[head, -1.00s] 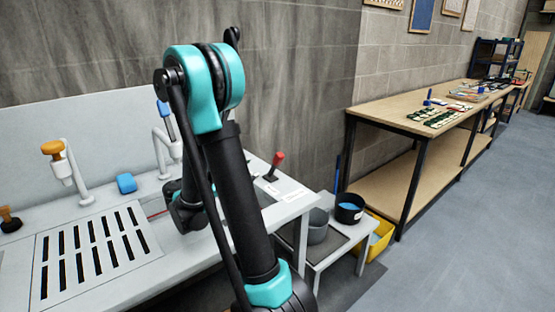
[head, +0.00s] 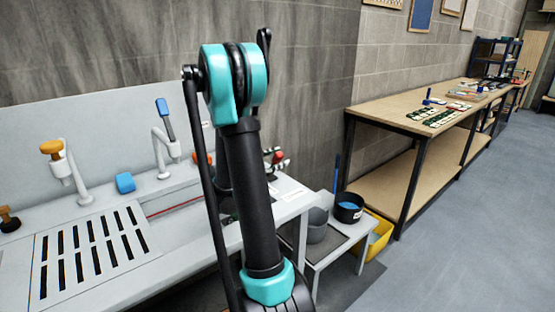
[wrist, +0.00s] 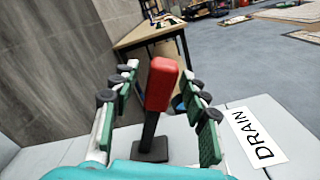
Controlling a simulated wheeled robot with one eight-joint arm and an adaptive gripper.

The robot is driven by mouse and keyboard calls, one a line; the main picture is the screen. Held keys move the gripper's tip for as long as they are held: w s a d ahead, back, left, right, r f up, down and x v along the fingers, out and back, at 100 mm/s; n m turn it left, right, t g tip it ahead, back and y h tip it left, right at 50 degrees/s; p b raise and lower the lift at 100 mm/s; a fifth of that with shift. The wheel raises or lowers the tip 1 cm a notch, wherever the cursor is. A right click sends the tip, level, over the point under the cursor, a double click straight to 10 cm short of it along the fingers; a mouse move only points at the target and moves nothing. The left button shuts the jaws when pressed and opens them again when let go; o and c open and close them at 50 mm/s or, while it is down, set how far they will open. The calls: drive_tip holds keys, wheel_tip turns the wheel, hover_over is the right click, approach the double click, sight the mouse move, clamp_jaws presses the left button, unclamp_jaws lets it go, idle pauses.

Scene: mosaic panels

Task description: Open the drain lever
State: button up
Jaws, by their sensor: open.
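The drain lever has a red handle (wrist: 162,84) on a dark stem and a dark square base (wrist: 151,149). In the wrist view it stands nearly upright between the fingers of my gripper (wrist: 160,103), which are open on either side of it with gaps showing. A white label reading DRAIN (wrist: 257,137) lies to its right. In the head view the gripper (head: 274,158) is at the lever, at the right end of the grey counter (head: 205,240). My arm hides part of this area, and only a bit of red shows there.
An orange-topped faucet (head: 52,147), a blue-handled faucet (head: 165,106) and a blue block (head: 125,182) stand left of my arm, behind a slotted grate (head: 95,250). A low stand (head: 340,250) with buckets is right. A wooden workbench (head: 385,112) stands beyond.

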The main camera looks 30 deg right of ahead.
drive_tip(key=shift+c, duration=0.4)
clamp_jaws()
